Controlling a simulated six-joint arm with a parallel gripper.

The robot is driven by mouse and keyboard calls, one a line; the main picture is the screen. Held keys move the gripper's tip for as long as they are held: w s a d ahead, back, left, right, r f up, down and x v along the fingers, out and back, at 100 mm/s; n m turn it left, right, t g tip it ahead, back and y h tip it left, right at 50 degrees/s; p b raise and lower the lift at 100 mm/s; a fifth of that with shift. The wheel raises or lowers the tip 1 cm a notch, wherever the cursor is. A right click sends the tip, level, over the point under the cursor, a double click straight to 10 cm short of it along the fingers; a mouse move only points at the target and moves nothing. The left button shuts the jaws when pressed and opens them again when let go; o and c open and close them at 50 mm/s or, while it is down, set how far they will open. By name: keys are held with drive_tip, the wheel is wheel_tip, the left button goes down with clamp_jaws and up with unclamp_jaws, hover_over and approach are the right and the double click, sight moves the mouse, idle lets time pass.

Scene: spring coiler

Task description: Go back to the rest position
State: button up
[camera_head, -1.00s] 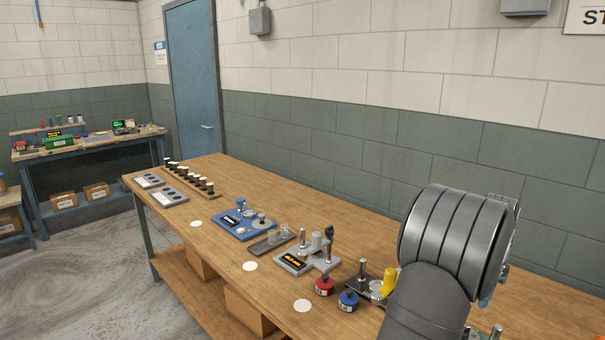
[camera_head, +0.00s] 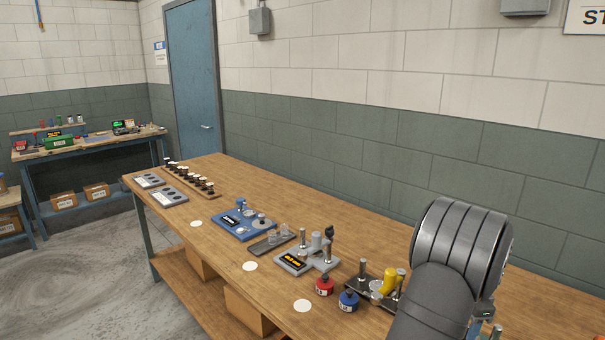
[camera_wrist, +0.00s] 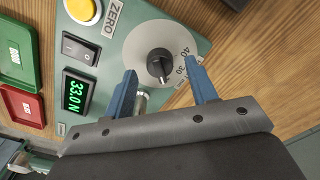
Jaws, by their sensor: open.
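In the wrist view my gripper (camera_wrist: 164,92) shows two blue fingers spread apart with nothing between them. It is over a green instrument panel (camera_wrist: 120,55) with a round grey dial (camera_wrist: 152,45) and a black knob (camera_wrist: 159,65). The knob shows just beyond and between the fingertips; I cannot tell the height gap. The panel's display (camera_wrist: 76,92) reads 33.0 N. In the head view my dark arm (camera_head: 450,260) is at the right and hides most of the gripper.
A yellow button (camera_wrist: 80,10), a rocker switch (camera_wrist: 80,48), a green tray (camera_wrist: 15,55) and a red tray (camera_wrist: 22,105) are close by. The bench's back strip is clear.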

wheel_tip(320, 180, down, 2)
drive_tip(key=shift+f, duration=0.1)
drive_tip(key=shift+r+n, duration=0.3)
drive_tip(key=shift+n, duration=0.6)
drive_tip(key=n, duration=1.5)
